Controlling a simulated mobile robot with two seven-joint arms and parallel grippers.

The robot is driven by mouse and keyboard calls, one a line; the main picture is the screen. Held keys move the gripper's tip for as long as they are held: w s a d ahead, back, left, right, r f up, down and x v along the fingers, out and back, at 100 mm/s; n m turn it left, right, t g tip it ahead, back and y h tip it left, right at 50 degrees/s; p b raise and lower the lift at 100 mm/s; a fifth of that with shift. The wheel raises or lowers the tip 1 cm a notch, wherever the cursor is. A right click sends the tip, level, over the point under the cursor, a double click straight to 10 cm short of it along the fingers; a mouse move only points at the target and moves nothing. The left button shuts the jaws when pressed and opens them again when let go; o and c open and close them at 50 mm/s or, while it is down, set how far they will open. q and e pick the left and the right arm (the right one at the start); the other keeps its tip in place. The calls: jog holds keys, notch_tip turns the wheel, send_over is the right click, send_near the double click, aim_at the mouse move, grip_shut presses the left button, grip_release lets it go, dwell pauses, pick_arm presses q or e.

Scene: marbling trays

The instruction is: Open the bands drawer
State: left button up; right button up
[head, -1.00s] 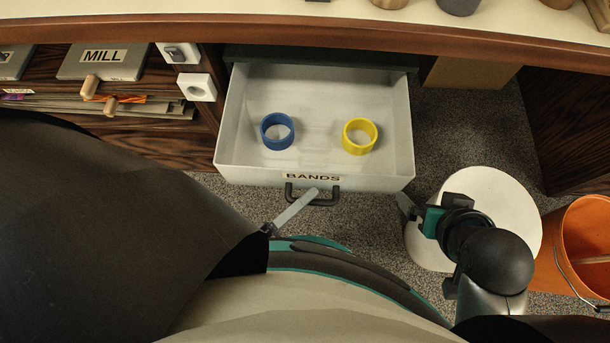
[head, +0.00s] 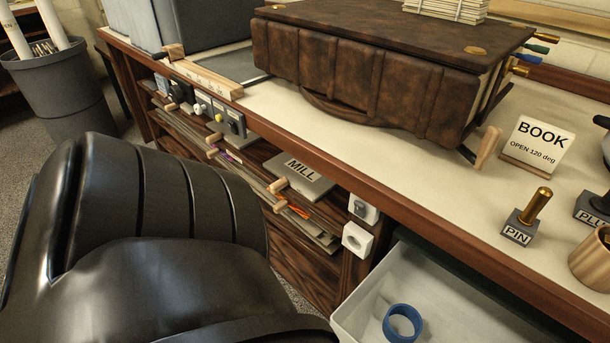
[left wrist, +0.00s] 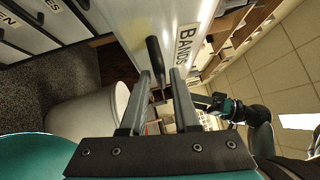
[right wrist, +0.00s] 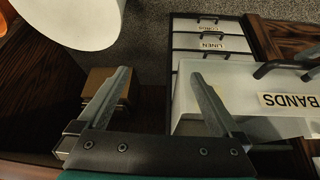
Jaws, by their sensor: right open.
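The bands drawer stands pulled out from under the bench; its pale rim (head: 362,292) shows at the lower edge of the head view, with a blue band (head: 402,322) inside. In the left wrist view the white front with the BANDS label (left wrist: 186,46) and dark handle (left wrist: 154,62) is close. My left gripper (left wrist: 163,72) is parted, its fingertips near the handle; the handle appears apart from the right-hand finger. In the right wrist view the drawer's BANDS label (right wrist: 290,100) is at the right. My right gripper (right wrist: 160,75) is open and empty, beside the drawer.
Shelves with a MILL box (head: 298,176) lie left of the drawer. A brown book (head: 365,75), a BOOK sign (head: 537,143) and a PIN block (head: 520,228) stand on the bench. A white round bin (left wrist: 85,118) is near my left gripper. Labelled drawers (right wrist: 212,43) show in the right wrist view.

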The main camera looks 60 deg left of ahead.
pick_arm(q)
jog(key=v, duration=1.2)
jog(key=shift+s+a, duration=0.2)
jog(key=shift+s, duration=0.05)
jog(key=shift+f, duration=0.1)
